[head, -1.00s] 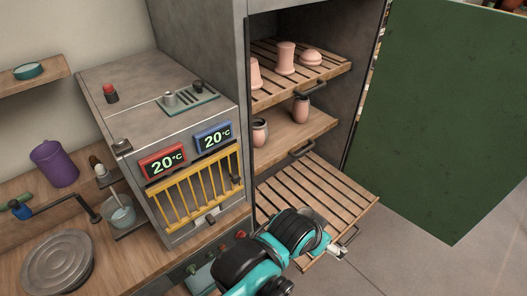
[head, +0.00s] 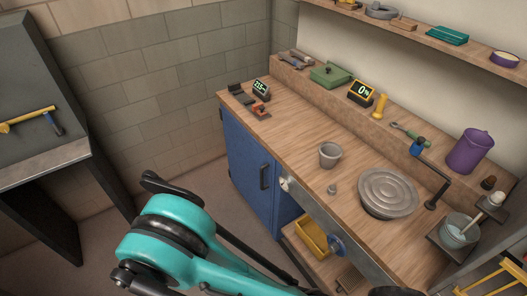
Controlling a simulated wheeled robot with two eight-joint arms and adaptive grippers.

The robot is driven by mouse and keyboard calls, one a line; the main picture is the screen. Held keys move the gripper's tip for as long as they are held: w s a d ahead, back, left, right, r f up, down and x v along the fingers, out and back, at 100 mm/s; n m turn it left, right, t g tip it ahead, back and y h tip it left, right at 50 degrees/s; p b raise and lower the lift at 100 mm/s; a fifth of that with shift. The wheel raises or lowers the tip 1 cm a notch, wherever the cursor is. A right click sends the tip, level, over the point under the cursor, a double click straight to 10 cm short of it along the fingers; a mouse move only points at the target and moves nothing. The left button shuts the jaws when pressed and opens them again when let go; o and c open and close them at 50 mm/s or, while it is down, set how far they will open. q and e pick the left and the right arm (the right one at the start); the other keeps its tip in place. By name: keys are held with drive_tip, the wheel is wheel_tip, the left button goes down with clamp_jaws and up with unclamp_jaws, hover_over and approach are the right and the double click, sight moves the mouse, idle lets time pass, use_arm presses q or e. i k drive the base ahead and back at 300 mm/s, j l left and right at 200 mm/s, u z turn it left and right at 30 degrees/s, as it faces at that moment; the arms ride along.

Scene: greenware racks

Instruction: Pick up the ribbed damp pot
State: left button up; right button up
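No pot with clear ribs shows in the head view. A plain-looking grey pot (head: 329,156) stands upright on the wooden workbench; I cannot tell whether it is ribbed or damp. A teal and black part of my arm fills the lower left, in front of the floor and the bench's lower front. I make out no fingertips of either gripper. The pink pots on the slatted shelves are out of view.
The workbench (head: 285,140) also bears a grey round wheel (head: 388,192), a purple canister (head: 470,151), a pail (head: 460,232) and a yellow bottle (head: 380,106). A yellow bin (head: 312,237) sits below. A grey cabinet (head: 35,90) stands left. Bare bench lies left of the pot.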

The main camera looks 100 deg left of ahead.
sight(330, 153)
drive_tip(key=j+u, duration=0.1)
drive_tip(key=u, duration=2.8)
